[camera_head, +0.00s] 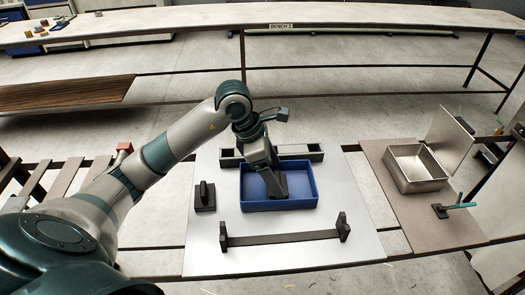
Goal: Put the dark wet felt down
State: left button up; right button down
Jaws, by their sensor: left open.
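My left gripper (273,190) reaches down into the shallow blue tray (243,203) on the white board. Its jaws are open. A dark patch shows at the fingertips, and I cannot tell dark felt from the dark fingers there. The arm hides part of the tray's back wall. My right gripper is not in view.
A dark block with an upright grip (205,197) stands left of the tray. A dark bar on two brackets (282,238) lies in front. A grey channel (311,153) is behind. At right are an open metal box (418,183) and a teal-handled tool (460,206).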

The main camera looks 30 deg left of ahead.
pick_arm(q)
jog(key=b+v, duration=0.1)
jog(key=v, duration=0.3)
jog(key=shift+a+r, duration=0.2)
jog(key=shift+b+v, duration=0.85)
jog(key=shift+v, duration=1.95)
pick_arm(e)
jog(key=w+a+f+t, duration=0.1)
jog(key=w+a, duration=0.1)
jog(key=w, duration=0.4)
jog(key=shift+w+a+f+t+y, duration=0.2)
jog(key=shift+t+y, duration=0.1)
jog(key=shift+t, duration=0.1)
pick_arm(q)
jog(key=shift+d, duration=0.1)
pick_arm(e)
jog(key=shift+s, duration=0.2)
